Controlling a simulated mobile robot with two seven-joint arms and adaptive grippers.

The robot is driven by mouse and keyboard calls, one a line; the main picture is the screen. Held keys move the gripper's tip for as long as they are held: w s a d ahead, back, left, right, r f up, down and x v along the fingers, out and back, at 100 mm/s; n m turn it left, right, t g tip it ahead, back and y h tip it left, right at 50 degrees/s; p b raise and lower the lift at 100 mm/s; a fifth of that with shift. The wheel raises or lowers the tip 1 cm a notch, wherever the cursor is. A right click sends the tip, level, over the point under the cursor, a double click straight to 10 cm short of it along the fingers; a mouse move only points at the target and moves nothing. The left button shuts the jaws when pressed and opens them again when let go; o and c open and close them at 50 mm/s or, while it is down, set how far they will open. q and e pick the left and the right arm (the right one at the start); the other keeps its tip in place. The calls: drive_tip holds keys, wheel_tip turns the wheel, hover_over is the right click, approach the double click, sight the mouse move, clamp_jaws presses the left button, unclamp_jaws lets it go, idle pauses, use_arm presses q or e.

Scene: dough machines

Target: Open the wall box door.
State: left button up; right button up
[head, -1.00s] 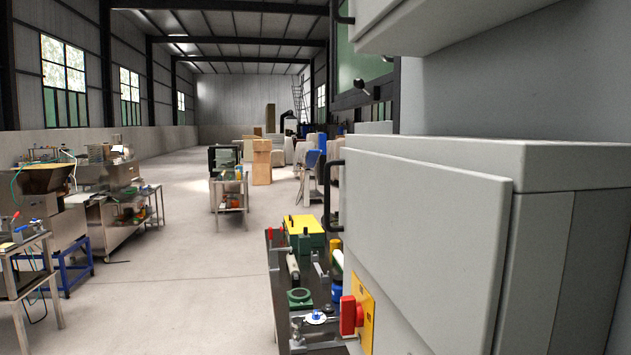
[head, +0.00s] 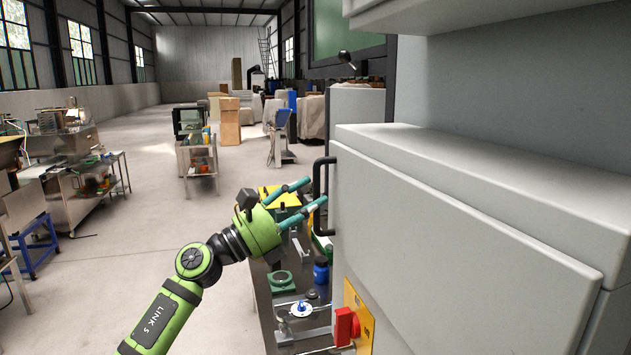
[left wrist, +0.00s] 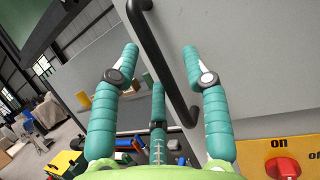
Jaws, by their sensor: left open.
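The wall box is a grey cabinet on the right of the head view. Its front door (head: 440,250) is a flat grey panel lying against the box and looks shut. A black bar handle (head: 318,195) stands upright on the door's left edge. My left gripper (head: 313,191), green with teal fingers, is open just left of the handle, its fingertips pointing at it. In the left wrist view the handle (left wrist: 166,65) runs slanted between the spread fingertips (left wrist: 162,52), in front of the grey door (left wrist: 255,75). I cannot tell whether they touch. My right gripper is not in view.
A yellow plate with a red rotary switch (head: 345,325) is below the door. Another grey box overhangs above. Open floor (head: 190,230) lies to the left.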

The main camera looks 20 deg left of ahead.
use_arm(q)
drive_tip(key=shift+p+x, duration=0.45)
drive_tip(key=shift+x, duration=0.7)
drive_tip(key=shift+w+a+f, duration=0.1)
drive_tip(key=shift+w+a, duration=0.05)
drive_tip(key=shift+w, duration=0.05)
clamp_jaws()
drive_tip(key=shift+s+a, duration=0.1)
